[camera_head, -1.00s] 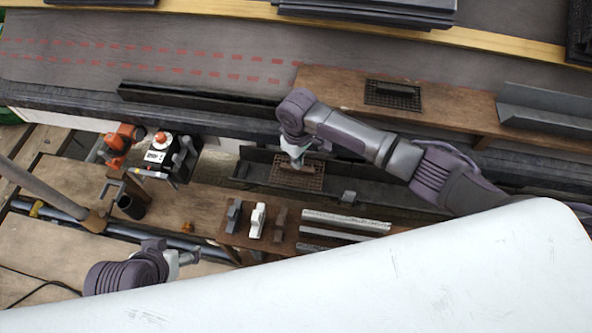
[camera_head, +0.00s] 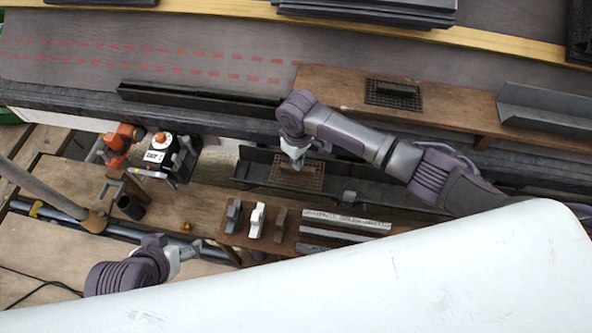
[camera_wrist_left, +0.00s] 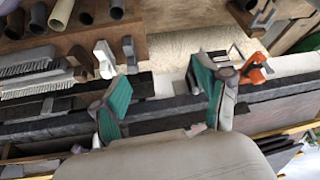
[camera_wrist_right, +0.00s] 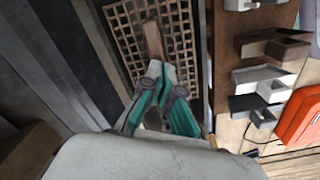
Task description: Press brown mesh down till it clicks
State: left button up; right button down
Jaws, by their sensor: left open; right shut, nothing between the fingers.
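The brown mesh (camera_head: 309,178) lies in the dark gutter (camera_head: 340,186) in the middle of the head view. In the right wrist view the mesh (camera_wrist_right: 128,32) shows as a square grid with a raised brown bar (camera_wrist_right: 153,40) on it. My left gripper (camera_wrist_left: 165,95) is open and empty, low at the left in the head view (camera_head: 192,250).
A second dark mesh (camera_head: 393,94) lies on a brown board higher up.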

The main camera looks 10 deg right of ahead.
pick_arm(q)
jog(key=shift+w, duration=0.15)
pick_arm(e)
jog(key=shift+f, duration=0.1)
pick_arm(q)
jog(key=shift+w+d+r, duration=0.1)
jog(key=shift+w+r, duration=0.05)
jog(key=shift+w, duration=0.1)
jog(key=shift+w+d+r+t, duration=0.15)
jog(key=shift+w+d+t, duration=0.05)
jog(key=shift+w+t, duration=0.35)
pick_arm(e)
jog(key=shift+f, duration=0.35)
